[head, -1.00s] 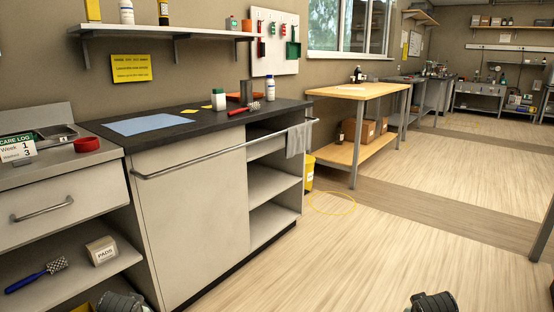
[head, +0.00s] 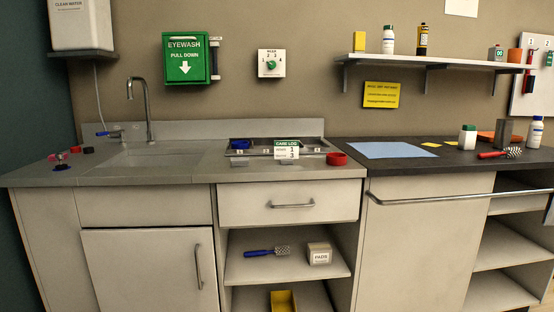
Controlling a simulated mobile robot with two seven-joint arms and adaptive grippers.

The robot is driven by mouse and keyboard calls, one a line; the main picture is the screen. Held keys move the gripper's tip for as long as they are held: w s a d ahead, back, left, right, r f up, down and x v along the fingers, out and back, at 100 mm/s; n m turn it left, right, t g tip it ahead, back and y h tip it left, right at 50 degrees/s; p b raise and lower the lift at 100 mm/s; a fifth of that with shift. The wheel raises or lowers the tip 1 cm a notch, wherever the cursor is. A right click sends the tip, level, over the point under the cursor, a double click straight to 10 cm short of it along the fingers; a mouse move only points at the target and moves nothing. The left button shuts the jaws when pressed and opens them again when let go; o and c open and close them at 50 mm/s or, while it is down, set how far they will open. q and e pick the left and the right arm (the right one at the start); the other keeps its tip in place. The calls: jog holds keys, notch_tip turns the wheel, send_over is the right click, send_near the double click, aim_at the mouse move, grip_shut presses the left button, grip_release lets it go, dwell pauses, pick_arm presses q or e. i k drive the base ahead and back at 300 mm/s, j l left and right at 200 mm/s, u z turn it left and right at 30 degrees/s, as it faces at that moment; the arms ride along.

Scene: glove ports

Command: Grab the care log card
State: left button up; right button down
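The care log card (head: 287,150) is a small white card with a green header reading CARE LOG and the numbers 1 and 3. It stands upright near the front edge of the grey counter, in front of a shallow metal tray (head: 250,146). A red ring-shaped item (head: 337,159) lies just to its right. Neither gripper shows in the head view now. A small piece of an arm link may show at the right edge.
The sink (head: 150,157) and faucet (head: 147,110) are left of the card. Below are a closed drawer (head: 315,204) and an open shelf with a blue-handled brush (head: 268,252) and a PADS box (head: 319,253). A rail (head: 440,196) runs along the dark counter's front.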

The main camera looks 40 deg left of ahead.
aim_at(285, 151)
jog(key=u, duration=1.1)
jog(key=i+j+z, duration=0.65)
jog(key=k+l, duration=0.1)
